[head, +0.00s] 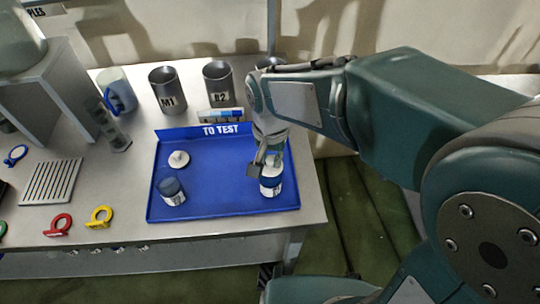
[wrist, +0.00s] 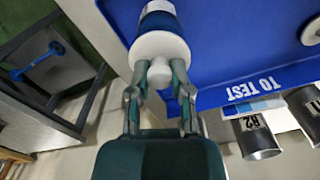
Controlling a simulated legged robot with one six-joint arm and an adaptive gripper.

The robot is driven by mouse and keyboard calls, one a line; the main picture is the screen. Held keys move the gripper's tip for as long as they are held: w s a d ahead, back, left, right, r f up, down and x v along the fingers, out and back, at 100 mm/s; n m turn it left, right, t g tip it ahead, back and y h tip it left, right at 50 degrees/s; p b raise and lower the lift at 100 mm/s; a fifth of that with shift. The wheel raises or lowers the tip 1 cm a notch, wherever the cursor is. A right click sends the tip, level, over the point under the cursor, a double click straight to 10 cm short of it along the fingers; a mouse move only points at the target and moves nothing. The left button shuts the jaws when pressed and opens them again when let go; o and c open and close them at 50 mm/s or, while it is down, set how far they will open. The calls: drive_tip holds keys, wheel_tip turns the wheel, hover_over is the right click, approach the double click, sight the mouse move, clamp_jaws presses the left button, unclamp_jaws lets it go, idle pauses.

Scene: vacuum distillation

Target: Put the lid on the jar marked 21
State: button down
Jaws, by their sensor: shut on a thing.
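My gripper (head: 265,160) is at the right side of the blue tray, over a jar with a white label (head: 271,187). In the wrist view my gripper (wrist: 158,76) is shut on the knob of a round white lid (wrist: 160,44). That lid is at the mouth of the jar, which shows behind it in the wrist view (wrist: 158,7); I cannot tell whether it is fully seated. A second jar (head: 172,192) stands at the tray's front left. A second white lid (head: 179,159) lies behind it on the tray. I cannot read either jar's number.
The blue tray (head: 222,180) marked TO TEST has a raised back edge. The tray's middle is clear.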

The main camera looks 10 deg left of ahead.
drive_tip(key=shift+f, duration=0.2)
idle(0.6)
drive_tip(key=shift+c, duration=2.3)
unclamp_jaws()
drive_tip(key=o, duration=0.5)
drive_tip(key=shift+c, duration=0.2)
drive_tip(key=shift+r, duration=0.1)
drive_tip(key=shift+r, duration=3.45)
